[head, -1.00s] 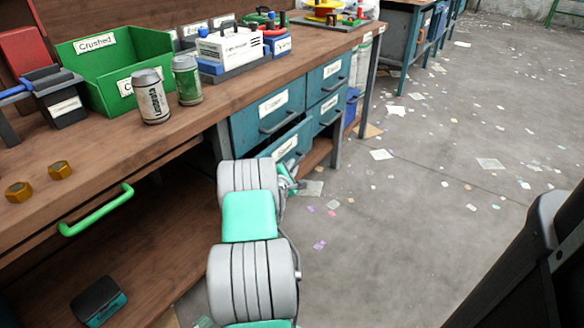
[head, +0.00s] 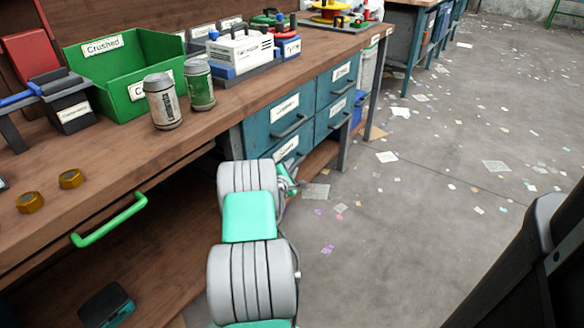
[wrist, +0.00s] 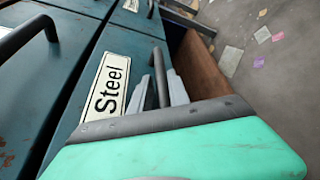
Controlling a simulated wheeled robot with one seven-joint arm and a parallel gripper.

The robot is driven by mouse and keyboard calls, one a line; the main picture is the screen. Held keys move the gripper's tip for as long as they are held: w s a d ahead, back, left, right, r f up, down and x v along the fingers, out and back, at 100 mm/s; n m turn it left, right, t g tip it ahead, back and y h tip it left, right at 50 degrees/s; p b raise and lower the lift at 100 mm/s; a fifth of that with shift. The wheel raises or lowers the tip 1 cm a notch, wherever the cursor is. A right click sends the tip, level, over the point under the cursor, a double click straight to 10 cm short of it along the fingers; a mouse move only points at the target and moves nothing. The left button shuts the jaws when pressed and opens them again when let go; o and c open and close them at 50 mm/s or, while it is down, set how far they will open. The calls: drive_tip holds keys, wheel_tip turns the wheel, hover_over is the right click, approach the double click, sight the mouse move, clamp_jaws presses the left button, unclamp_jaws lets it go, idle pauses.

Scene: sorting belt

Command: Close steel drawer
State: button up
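The steel drawer is the lower left drawer of the blue cabinet under the bench; its front (head: 271,155) is partly hidden by my arm in the head view. The wrist view shows its white "Steel" label (wrist: 107,92) and dark bar handle (wrist: 160,75). The drawer front looks about flush with its neighbours; a small gap cannot be ruled out. My gripper (wrist: 165,92) is at the handle, with its light grey fingers close on either side of it. Whether they press on the handle is not clear. In the head view my gripper (head: 290,178) is mostly hidden behind my arm.
Two upper drawers and a lower right drawer (head: 333,117) surround it and look shut. The bench top (head: 120,150) holds cans, a green bin (head: 125,70) and brass nuts. A green handle (head: 108,222) juts from the bench front at left. Litter-strewn floor (head: 420,220) is open at right.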

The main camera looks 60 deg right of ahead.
drive_tip(key=p+v, duration=0.2)
drive_tip(key=v, duration=0.5)
drive_tip(key=shift+a+r, duration=0.15)
drive_tip(key=shift+a, duration=0.15)
drive_tip(key=shift+s, duration=0.1)
